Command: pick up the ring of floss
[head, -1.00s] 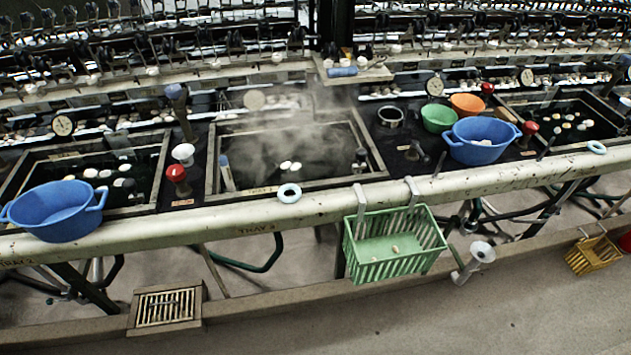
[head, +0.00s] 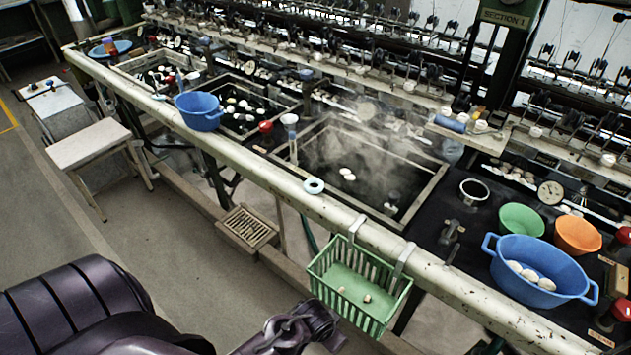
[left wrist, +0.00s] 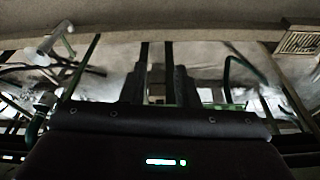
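The ring of floss (head: 313,186) is a small pale blue ring with an open middle. It lies flat on the pale front rail (head: 262,166), in front of the steaming middle basin and left of the green basket's hooks. My left gripper (head: 303,328) is low in the head view, below the rail and apart from the ring. In the left wrist view its two dark fingers (left wrist: 158,75) stand apart with nothing between them. The ring cannot be made out in that view. My right gripper is not seen.
A green slatted basket (head: 355,283) hangs from the rail by two hooks. A blue tub (head: 200,112) stands left along the rail; another blue tub (head: 540,270) with pale cocoons stands right. The steaming basin (head: 402,211) lies behind the ring. A white stool (head: 88,142) stands far left.

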